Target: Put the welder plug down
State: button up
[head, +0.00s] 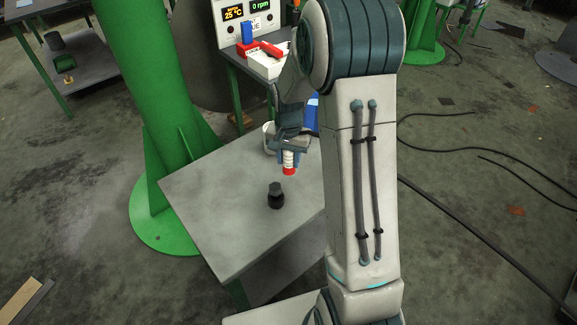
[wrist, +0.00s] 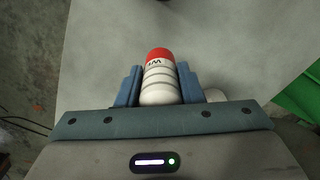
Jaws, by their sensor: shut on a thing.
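The welder plug (head: 289,160), a white ringed cylinder with a red end, is held in my gripper (head: 289,149) above the grey table (head: 205,190). In the head view its red end points down and sits clear of the tabletop. The wrist view shows the plug (wrist: 158,80) between the two blue fingers of my gripper (wrist: 158,88), with the red end facing away and dark lettering on its side. My gripper is shut on it. The rear part of the plug is hidden by the gripper body.
A black knobbed object (head: 276,197) stands on the table just in front of the plug. A white container (head: 268,138) is partly hidden behind my gripper. A green column (head: 155,90) rises at the table's left. The table's left part is clear.

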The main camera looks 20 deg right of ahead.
aim_at(289, 167)
jog(key=shift+f, duration=1.9)
jog(key=shift+f, duration=0.1)
jog(key=o, duration=1.1)
